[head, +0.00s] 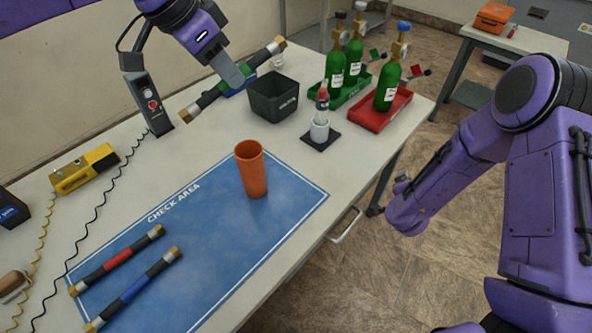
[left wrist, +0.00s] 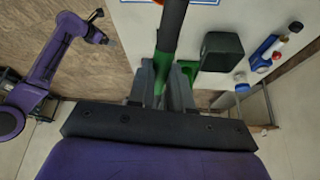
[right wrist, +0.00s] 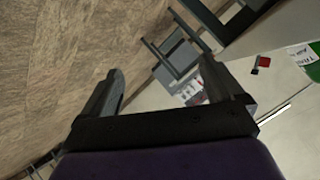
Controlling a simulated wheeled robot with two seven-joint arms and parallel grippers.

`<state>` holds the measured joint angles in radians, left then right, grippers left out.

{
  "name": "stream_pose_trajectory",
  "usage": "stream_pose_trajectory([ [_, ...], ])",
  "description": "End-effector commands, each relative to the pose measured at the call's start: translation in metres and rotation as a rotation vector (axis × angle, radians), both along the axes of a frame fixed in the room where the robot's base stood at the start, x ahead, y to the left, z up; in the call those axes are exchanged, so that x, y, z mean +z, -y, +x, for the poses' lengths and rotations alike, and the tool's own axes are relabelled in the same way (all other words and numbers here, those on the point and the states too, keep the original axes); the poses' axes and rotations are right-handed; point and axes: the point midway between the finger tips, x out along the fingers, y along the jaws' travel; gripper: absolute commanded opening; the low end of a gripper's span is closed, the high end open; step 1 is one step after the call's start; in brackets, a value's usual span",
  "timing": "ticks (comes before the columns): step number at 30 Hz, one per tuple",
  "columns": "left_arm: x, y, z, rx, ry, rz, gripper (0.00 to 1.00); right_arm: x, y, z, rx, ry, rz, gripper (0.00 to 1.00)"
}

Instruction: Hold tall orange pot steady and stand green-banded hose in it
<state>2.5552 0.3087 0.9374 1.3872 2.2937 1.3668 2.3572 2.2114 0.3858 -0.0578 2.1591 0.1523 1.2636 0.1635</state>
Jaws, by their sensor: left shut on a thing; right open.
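The tall orange pot (head: 252,172) stands upright on the blue check-area mat (head: 205,225) in the head view, with neither gripper touching it. My left gripper (head: 243,80) is shut on the green-banded hose (head: 208,98), close to its green band, and holds it slanted above the back of the table. The hose also shows between the fingers in the left wrist view (left wrist: 172,28). My right gripper (right wrist: 160,76) is open and empty in the right wrist view, beyond the table's right edge and over the floor.
Red-banded (head: 117,261) and blue-banded (head: 135,289) hoses lie on the mat's left part.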

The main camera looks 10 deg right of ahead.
Motion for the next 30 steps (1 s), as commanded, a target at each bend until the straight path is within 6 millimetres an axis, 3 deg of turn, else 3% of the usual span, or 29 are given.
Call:
stream_pose_trajectory([
  [2,0.001,0.001,0.0,-0.002,0.002,-0.001,0.0,0.043,-0.006,0.038,0.071,0.12,-0.019,0.94],
  [3,0.001,0.001,0.0,-0.002,0.002,-0.001,0.0,0.062,-0.02,0.054,0.156,0.162,-0.047,0.94],
  [5,0.001,0.001,0.0,-0.002,0.002,-0.001,0.0,0.089,-0.047,0.073,0.311,0.213,-0.106,0.94],
  [8,0.001,0.0,0.0,-0.002,0.002,-0.001,0.0,0.125,-0.107,0.088,0.611,0.275,-0.233,0.94],
  [12,0.001,0.0,0.0,-0.001,0.001,-0.002,0.0,0.154,-0.201,0.073,1.044,0.353,-0.43,0.94],
  [15,0.001,0.0,0.0,-0.001,0.001,-0.002,0.0,0.168,-0.258,0.047,1.307,0.428,-0.555,0.94],
  [18,0.001,0.0,-0.001,-0.001,0.002,-0.001,0.0,0.177,-0.298,0.018,1.505,0.504,-0.65,0.94],
  [21,0.001,0.0,-0.001,-0.001,0.002,-0.001,0.0,0.181,-0.321,-0.004,1.628,0.559,-0.709,0.94],
  [24,0.001,0.0,-0.001,-0.001,0.002,-0.001,0.0,0.183,-0.333,-0.015,1.687,0.589,-0.737,0.94],
  [30,0.001,0.0,-0.001,-0.001,0.002,-0.001,0.0,0.181,-0.353,0.0,1.703,0.597,-0.745,0.94],
])
